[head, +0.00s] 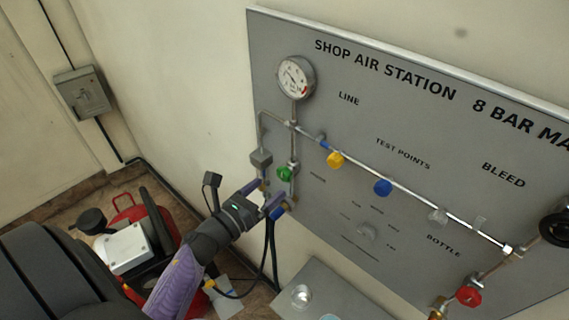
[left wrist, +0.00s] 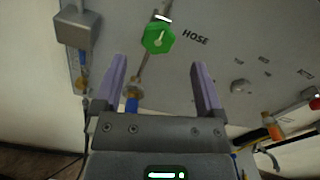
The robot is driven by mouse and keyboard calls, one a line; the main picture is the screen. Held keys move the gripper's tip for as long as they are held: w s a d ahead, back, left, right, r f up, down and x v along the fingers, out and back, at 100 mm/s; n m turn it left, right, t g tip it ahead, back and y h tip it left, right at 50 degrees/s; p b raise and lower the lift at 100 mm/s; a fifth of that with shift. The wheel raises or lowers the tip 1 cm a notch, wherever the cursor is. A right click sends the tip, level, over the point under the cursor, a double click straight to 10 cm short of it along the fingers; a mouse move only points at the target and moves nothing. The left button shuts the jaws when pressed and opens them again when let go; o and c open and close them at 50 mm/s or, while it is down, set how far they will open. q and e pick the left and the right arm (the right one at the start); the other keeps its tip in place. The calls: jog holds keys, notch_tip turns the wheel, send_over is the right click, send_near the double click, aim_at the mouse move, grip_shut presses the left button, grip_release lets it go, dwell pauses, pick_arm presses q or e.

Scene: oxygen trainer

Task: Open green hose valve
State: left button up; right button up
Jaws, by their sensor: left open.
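The green hose valve (head: 285,174) is a round knob on a vertical pipe at the lower left of the grey panel, below the gauge. In the left wrist view the green knob (left wrist: 158,38) shows a white pointer mark, with the word HOSE to its right. My left gripper (head: 272,198) is just below the knob in the head view. In the left wrist view its purple fingers (left wrist: 162,82) are apart and empty, with the knob beyond their tips and not touched. A brass fitting with a blue hose end lies between the fingers' lines. My right gripper is not in view.
A grey box (head: 261,160) sits left of the green knob. Dark hoses hang below. A red compressor (head: 150,225) stands at left.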

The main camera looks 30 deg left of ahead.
aim_at(282, 177)
pick_arm(q)
jog(key=w, duration=0.5)
jog(key=shift+d+f, duration=0.15)
jog(key=shift+d, duration=0.15)
jog(key=shift+w+d, duration=0.1)
jog(key=shift+w, duration=0.05)
jog(key=shift+c, duration=0.2)
jog(key=shift+w, duration=0.1)
grip_shut()
